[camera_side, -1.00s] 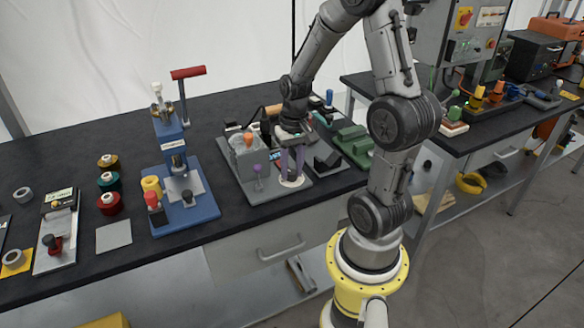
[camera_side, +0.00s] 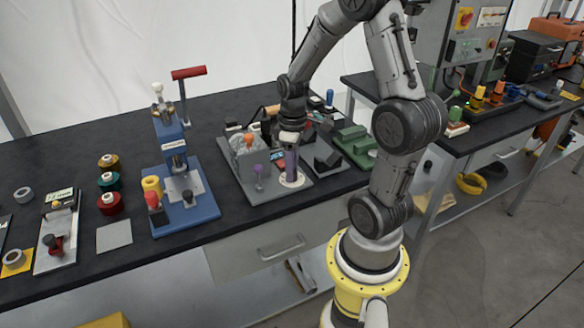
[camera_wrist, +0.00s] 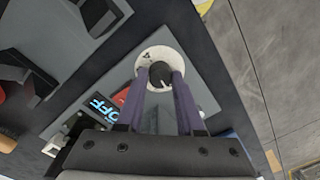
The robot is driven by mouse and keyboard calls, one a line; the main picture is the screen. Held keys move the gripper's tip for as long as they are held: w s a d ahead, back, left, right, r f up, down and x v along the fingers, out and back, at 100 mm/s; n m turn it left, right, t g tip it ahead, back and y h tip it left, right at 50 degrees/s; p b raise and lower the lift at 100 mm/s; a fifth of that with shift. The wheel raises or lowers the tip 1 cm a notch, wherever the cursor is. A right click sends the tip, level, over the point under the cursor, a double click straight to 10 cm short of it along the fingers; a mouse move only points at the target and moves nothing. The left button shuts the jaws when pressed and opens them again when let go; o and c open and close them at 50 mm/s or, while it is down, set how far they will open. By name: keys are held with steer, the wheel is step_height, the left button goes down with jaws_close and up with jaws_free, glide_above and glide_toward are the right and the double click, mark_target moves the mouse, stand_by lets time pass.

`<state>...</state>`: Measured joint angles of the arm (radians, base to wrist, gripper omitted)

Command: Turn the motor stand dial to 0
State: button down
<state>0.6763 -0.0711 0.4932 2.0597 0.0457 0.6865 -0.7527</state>
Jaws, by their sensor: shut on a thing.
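The motor stand (camera_side: 262,198) is a grey base plate on the dark bench, with a white round dial (camera_side: 292,183) near its front right corner. In the wrist view, the dial (camera_wrist: 147,58) has marks on its rim and a black centre knob (camera_wrist: 160,74). My gripper (camera_side: 291,177) points down over the dial, and its purple fingers are shut on the knob, one on each side (camera_wrist: 161,76). The fingers hide part of the dial. The dial's exact setting is too small to read.
A blue press (camera_side: 170,150) stands further left. The bench's front edge is close.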

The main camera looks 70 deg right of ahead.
steer(key=shift+w+r+n, duration=0.1)
steer(key=shift+n, duration=0.8)
steer(key=c, duration=0.5)
jaws_free()
steer(key=shift+c, duration=0.2)
step_height(320, 180, up, 14)
steer(key=shift+d, duration=0.25)
steer(key=shift+a, duration=0.1)
